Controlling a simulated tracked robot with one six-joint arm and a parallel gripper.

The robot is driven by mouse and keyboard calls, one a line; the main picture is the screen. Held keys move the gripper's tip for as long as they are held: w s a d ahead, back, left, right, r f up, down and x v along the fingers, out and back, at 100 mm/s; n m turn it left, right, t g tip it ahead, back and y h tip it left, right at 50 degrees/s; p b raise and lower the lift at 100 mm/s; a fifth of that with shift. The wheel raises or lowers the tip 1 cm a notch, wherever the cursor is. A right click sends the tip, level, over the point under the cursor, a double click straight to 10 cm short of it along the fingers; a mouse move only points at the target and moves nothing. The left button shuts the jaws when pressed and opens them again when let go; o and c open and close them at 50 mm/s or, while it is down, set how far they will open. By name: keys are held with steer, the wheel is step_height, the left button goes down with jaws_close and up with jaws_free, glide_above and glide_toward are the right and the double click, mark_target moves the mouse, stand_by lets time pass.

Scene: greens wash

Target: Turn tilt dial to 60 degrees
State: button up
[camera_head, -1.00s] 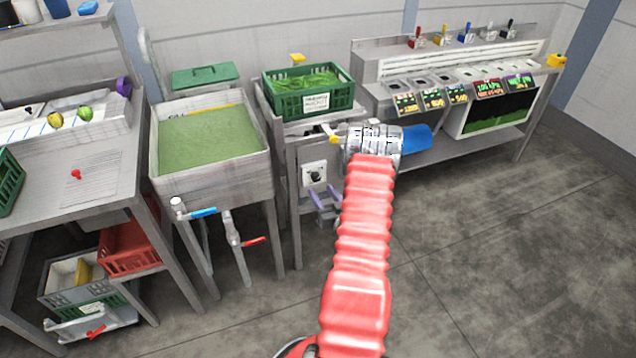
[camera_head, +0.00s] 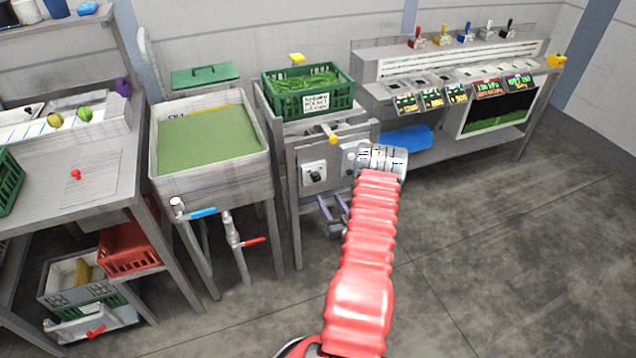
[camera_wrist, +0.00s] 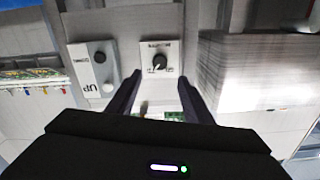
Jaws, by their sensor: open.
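The tilt dial (camera_head: 314,174) is a small black knob on a white square plate, on the front of the grey stand. In the wrist view the dial (camera_wrist: 160,62) shows upside down, just beyond and between the fingertips; its degree setting is too small to read. My gripper (camera_head: 329,208) is in front of the stand, a little below the dial in the head view. In the wrist view my gripper (camera_wrist: 159,77) has its two dark purple fingers spread apart, empty, with no visible contact with the dial.
A plate marked UP (camera_wrist: 94,70) with two round buttons is beside the dial. A green crate of greens (camera_head: 307,98) stands on the stand. A sink of green water (camera_head: 262,163) is to the left, with blue- and red-handled taps below. Floor to the right is clear.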

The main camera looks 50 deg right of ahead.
mark_target(317, 179)
steer(key=x, duration=1.1)
steer(key=shift+w+d, duration=0.2)
steer(key=shift+w, duration=0.15)
steer(key=shift+c, duration=0.7)
steer(key=c, duration=0.9)
